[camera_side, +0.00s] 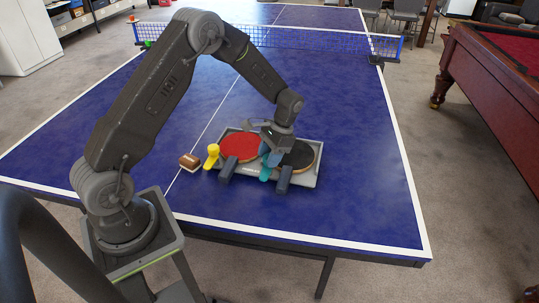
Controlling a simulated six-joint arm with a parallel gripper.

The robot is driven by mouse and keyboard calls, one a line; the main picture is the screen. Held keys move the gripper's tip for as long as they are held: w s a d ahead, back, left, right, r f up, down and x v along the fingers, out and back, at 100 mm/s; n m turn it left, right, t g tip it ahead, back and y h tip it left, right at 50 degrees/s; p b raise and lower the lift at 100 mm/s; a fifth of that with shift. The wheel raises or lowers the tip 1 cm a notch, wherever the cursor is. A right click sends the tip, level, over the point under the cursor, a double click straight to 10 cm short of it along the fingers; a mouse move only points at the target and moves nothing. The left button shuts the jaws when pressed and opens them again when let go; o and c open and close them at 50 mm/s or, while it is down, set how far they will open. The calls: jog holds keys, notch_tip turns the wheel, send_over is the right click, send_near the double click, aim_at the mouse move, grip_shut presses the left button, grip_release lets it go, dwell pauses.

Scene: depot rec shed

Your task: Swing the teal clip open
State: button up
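The teal clip (266,173) is on the front side of a grey tray (309,182), between the handles of two paddles. A red paddle (240,145) lies on the left of the tray and a black paddle (300,156) on the right. A yellow clip (212,157) stands at the tray's left end. My gripper (270,152) points down over the tray between the paddles, just behind the teal clip. Its fingertips are small and partly blend with the clip, so I cannot tell whether they touch it or how far apart they are.
The tray rests on a blue table-tennis table (350,205) with a net (325,39) across it. A small brown block (189,161) lies left of the tray. The tabletop right of the tray is clear. A red-topped pool table (490,80) stands apart at right.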

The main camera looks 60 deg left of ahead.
jog(key=o, duration=0.3)
jog(key=shift+w, duration=0.1)
jog(key=v, duration=1.3)
jog(key=shift+r, duration=0.4)
jog(key=s+d+r+t, duration=0.5)
jog(key=s+d+r, duration=0.2)
jog(key=s+r, duration=0.5)
jog(key=s+d+t, duration=0.1)
jog(key=s, duration=0.3)
jog(key=s+d+t, duration=0.2)
jog(key=s, duration=0.3)
jog(key=s+d+r+n+t, duration=0.1)
jog(key=s+t, duration=0.1)
jog(key=s, duration=0.2)
jog(key=shift+s+d+r, duration=0.1)
jog(key=shift+s+d, duration=0.2)
jog(key=shift+d, duration=0.1)
